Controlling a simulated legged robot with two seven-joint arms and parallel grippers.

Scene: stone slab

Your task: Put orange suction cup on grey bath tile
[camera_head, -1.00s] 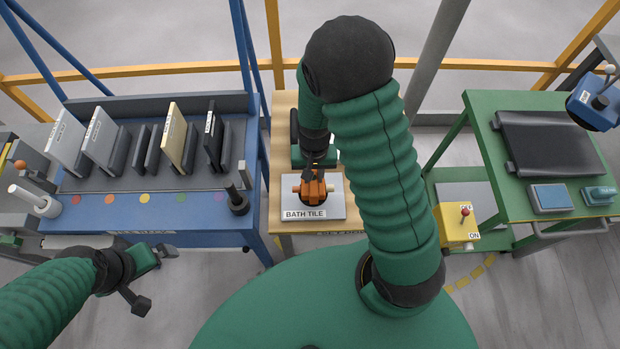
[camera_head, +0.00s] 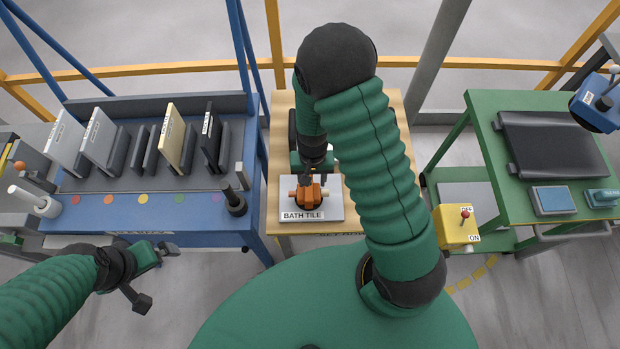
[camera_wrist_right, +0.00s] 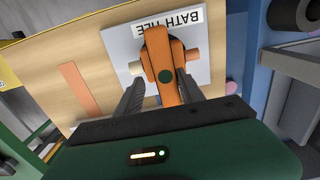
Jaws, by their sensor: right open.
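The orange suction cup (camera_head: 309,193) stands on the grey bath tile (camera_head: 334,208), which carries a "BATH TILE" label and lies on a wooden bench top. My right gripper (camera_head: 314,172) is just behind and over the cup. In the right wrist view the cup (camera_wrist_right: 160,55) rests over the tile (camera_wrist_right: 115,45). The right fingers (camera_wrist_right: 158,92) are apart, one on each side of the orange handle's near end; contact cannot be told. My left gripper (camera_head: 165,250) is empty, low at the left in front of the blue bench; its jaw opening is unclear.
The blue bench (camera_head: 95,215) at left holds several upright panels in a rack and a black post (camera_head: 235,201). The green table (camera_head: 525,205) at right bears a black sheet (camera_head: 550,140). A yellow switch box (camera_head: 457,230) stands between.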

